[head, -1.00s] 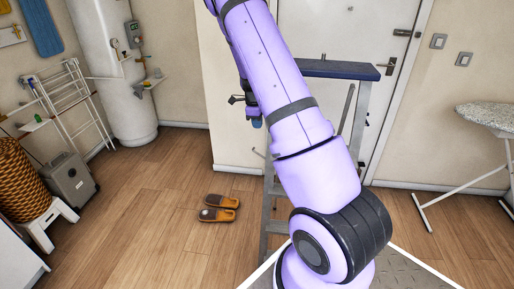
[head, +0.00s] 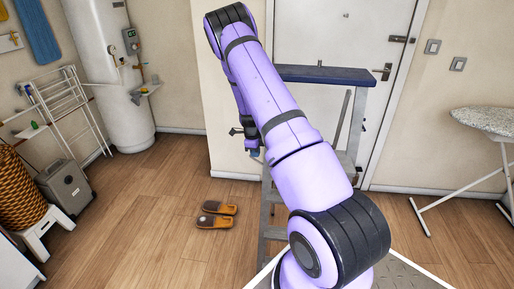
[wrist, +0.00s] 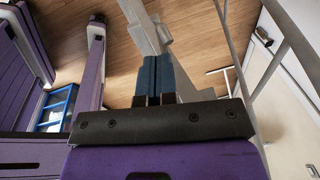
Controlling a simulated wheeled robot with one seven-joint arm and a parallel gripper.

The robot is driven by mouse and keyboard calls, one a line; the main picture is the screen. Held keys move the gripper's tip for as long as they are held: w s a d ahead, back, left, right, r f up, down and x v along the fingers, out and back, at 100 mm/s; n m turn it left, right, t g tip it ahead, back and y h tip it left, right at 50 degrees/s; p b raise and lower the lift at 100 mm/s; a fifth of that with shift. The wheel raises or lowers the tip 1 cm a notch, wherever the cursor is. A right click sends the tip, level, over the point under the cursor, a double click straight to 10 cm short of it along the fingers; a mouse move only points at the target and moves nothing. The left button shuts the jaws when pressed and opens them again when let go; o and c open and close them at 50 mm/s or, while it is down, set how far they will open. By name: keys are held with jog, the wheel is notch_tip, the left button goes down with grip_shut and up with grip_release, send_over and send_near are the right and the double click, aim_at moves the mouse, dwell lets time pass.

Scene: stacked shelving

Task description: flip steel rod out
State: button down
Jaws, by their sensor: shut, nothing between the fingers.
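A blue-topped grey stepladder (head: 325,73) stands in front of the white door, partly hidden behind my arm. A thin grey rod (head: 341,120) slants down beneath its top on the right side; I cannot tell if this is the steel rod. My gripper (head: 255,153) is at the ladder's left side, small and partly hidden by my arm. In the wrist view its blue fingers (wrist: 156,72) are together and empty. A pale grey ladder part (wrist: 147,28) lies just beyond the fingertips; contact cannot be told. Thin grey bars (wrist: 270,70) run along the right there.
Brown slippers (head: 216,214) lie on the wooden floor left of the ladder. A drying rack (head: 63,108), grey case (head: 66,188) and water heater (head: 115,80) stand at left. An ironing board (head: 485,122) stands at right.

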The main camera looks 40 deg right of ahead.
jog(key=shift+w+f, duration=0.3)
jog(key=shift+f, duration=0.05)
jog(key=shift+w+a+f+n+g+h, duration=0.2)
jog(key=shift+w+a+f+g+h, duration=0.15)
jog(key=shift+a+f+g+h, duration=0.15)
jog(key=shift+w+a+f+n+g+h, duration=0.2)
jog(key=shift+w+a+f+g+h, duration=0.15)
jog(key=shift+f+g, duration=0.25)
jog(key=shift+r, duration=0.3)
